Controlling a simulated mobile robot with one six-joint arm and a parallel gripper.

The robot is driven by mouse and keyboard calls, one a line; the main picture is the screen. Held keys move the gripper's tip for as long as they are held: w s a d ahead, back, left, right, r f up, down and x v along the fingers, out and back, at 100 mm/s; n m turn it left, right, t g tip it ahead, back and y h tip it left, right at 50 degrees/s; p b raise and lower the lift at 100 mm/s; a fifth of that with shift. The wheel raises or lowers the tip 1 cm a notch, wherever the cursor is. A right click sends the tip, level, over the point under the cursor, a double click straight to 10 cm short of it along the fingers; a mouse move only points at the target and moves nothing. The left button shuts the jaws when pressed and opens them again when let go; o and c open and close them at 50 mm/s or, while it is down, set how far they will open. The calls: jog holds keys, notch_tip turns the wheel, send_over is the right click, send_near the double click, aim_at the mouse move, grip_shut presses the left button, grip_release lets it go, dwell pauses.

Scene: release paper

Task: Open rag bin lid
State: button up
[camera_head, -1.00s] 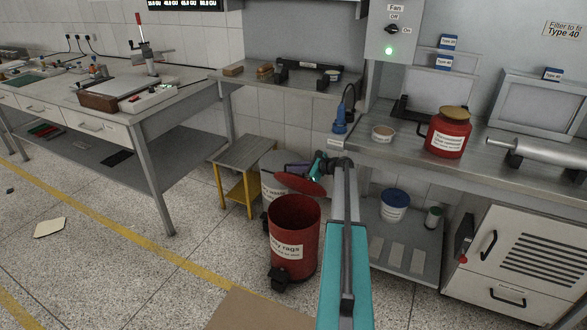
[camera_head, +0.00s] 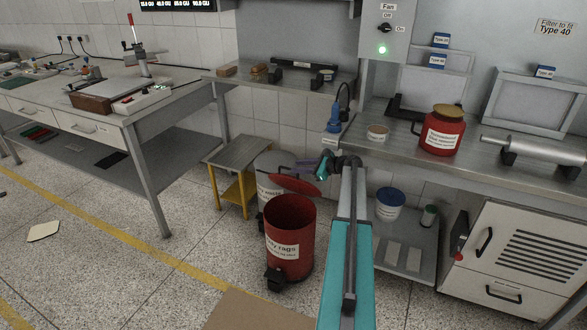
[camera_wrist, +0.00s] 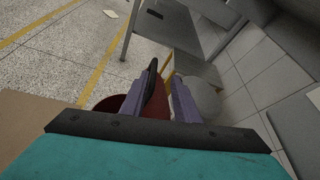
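The red rag bin (camera_head: 290,240) stands on the floor left of my arm, its round mouth uncovered. Its red lid (camera_head: 293,184) is raised and tilted at the back of the mouth. My gripper (camera_head: 303,166) is just above and behind the lid, partly hidden by my wrist. In the wrist view, the purple fingers of my gripper (camera_wrist: 161,82) are apart. A dark lid edge (camera_wrist: 152,82) lies close along the left finger, with a gap to the right finger; I cannot tell whether it touches. Part of the red bin shows below.
A pale waste bin (camera_head: 268,185) stands directly behind the rag bin. A small yellow-legged table (camera_head: 240,152) is to its left, and a workbench leg (camera_head: 150,185) further left. A metal bench (camera_head: 470,160) with a red can is at right.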

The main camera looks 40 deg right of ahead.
jog(key=v, duration=0.8)
jog(key=shift+s+a, duration=0.1)
